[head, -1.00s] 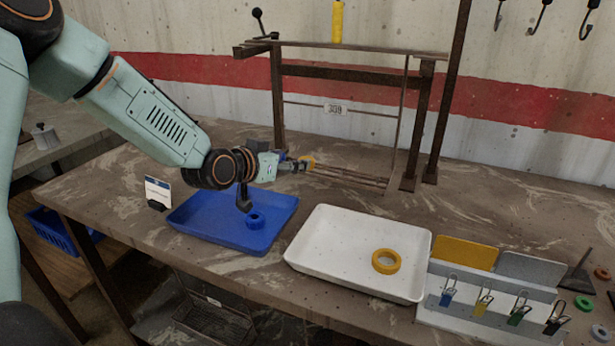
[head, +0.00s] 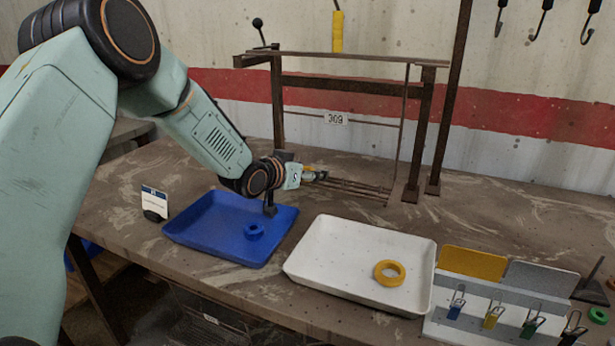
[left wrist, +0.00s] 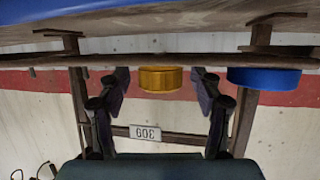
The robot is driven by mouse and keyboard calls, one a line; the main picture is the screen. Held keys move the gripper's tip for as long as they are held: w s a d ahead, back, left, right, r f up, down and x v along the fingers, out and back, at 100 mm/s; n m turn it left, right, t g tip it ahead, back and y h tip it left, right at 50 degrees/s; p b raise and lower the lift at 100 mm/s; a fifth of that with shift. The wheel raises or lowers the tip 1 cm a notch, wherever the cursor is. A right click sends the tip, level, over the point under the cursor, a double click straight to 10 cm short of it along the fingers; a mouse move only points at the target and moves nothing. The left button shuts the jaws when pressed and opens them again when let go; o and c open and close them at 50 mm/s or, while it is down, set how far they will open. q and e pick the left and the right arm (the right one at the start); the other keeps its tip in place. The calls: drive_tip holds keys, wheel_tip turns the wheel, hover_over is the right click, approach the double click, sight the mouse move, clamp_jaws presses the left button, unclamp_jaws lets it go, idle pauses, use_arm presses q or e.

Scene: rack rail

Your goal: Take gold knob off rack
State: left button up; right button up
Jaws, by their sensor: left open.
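The gold knob (left wrist: 162,79) shows in the left wrist view, between the fingers of my left gripper (left wrist: 160,76). The gripper is open, with one finger on each side of the knob; I cannot tell whether either touches it. A blue knob (left wrist: 264,78) is to the right of the fingers in that view. In the head view my left gripper (head: 318,176) is low at the left end of the dark metal rack (head: 345,76), and it mostly hides the knobs there. My right gripper is not in view.
A blue tray (head: 195,240) with a blue ring (head: 253,231) lies below my left arm. A white tray (head: 325,280) with a gold ring (head: 389,273) is to its right. A label card (head: 154,201) stands at left. A holder with several tagged hooks (head: 480,325) is at the right.

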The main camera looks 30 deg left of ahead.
use_arm(q)
drive_tip(key=shift+s+a+r, duration=0.1)
drive_tip(key=shift+s+r, duration=0.05)
drive_tip(key=shift+s, duration=0.05)
drive_tip(key=shift+c, duration=1)
drive_tip(key=shift+w, duration=0.2)
drive_tip(key=c, duration=0.4)
drive_tip(key=shift+s, duration=0.15)
drive_tip(key=c, duration=0.5)
drive_tip(key=shift+c, duration=0.9)
